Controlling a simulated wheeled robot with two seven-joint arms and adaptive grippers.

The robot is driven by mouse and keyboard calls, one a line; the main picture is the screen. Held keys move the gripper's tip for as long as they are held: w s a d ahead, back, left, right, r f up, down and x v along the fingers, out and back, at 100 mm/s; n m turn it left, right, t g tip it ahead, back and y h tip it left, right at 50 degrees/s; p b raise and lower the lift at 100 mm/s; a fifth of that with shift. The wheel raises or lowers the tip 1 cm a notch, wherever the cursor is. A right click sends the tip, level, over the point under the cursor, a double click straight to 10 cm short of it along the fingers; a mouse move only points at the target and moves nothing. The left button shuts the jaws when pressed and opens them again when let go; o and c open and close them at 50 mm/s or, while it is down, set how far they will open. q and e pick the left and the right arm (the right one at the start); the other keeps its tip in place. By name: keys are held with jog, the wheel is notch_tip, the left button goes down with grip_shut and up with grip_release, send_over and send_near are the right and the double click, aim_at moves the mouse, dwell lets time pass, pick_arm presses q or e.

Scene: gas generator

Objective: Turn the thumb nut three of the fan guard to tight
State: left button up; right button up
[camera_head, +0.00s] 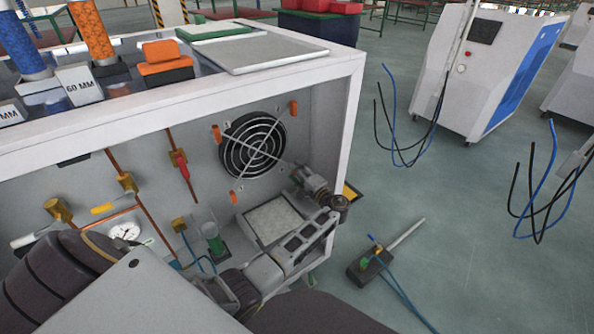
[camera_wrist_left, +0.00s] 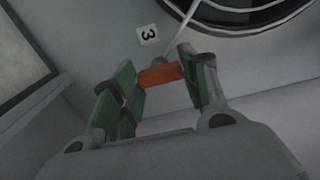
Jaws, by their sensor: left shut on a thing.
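The fan guard (camera_head: 253,146) is a round wire grille over a dark fan on the grey panel inside the white cabinet. Orange thumb nuts show at its upper left (camera_head: 216,133), upper right (camera_head: 294,108) and lower left (camera_head: 233,197). My left gripper (camera_head: 302,176) is at its lower right corner and hides that nut in the head view. In the left wrist view, thumb nut three (camera_wrist_left: 160,76), an orange bar, lies between the green-padded fingers of my left gripper (camera_wrist_left: 162,80), which is shut on it. A label "3" (camera_wrist_left: 148,34) sits beside it. My right gripper is not in view.
A pale filter panel (camera_head: 271,220) is below the guard, close to my left gripper. A gauge (camera_head: 125,231), copper pipes and brass fittings are to the left. The cabinet's white right edge (camera_head: 349,110) stands close by. A small device with a rod (camera_head: 370,266) lies on the floor.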

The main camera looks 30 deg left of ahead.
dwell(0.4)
pick_arm(q)
jog(key=o, duration=1)
jog(key=shift+w, duration=0.1)
jog(key=v, duration=0.7)
jog(key=shift+d, duration=0.25)
jog(key=shift+d, duration=0.1)
